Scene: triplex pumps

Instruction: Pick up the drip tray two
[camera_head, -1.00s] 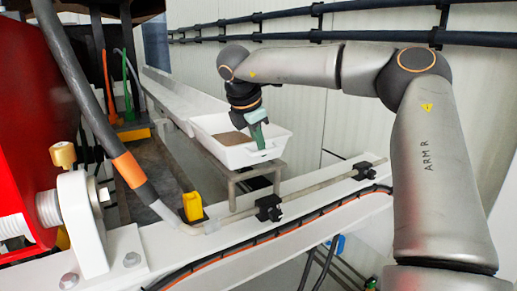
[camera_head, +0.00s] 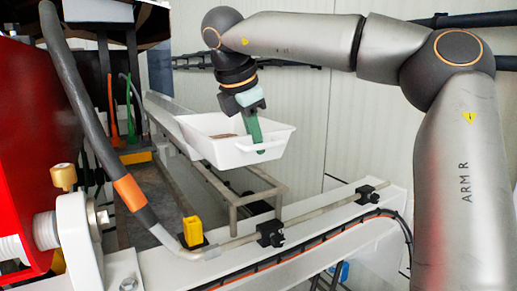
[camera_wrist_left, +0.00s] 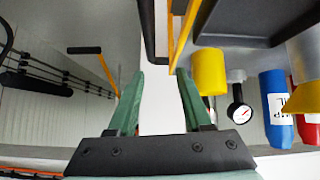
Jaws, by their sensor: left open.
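The drip tray (camera_head: 240,155) is a white rectangular tray in the middle of the head view, with some brown matter inside. My right gripper (camera_head: 254,130) is shut on its near right wall, with a green finger over the rim. The tray hangs slightly tilted above the metal rail stand (camera_head: 262,195), with a gap under its near end. My left gripper (camera_wrist_left: 160,85) shows only in the left wrist view. Its green fingers are apart with nothing between them.
A grey hose (camera_head: 85,120) with an orange band runs down the left, beside a red machine (camera_head: 20,130). The left wrist view shows a yellow cylinder (camera_wrist_left: 209,70), gauge (camera_wrist_left: 241,115) and blue bottle (camera_wrist_left: 276,105).

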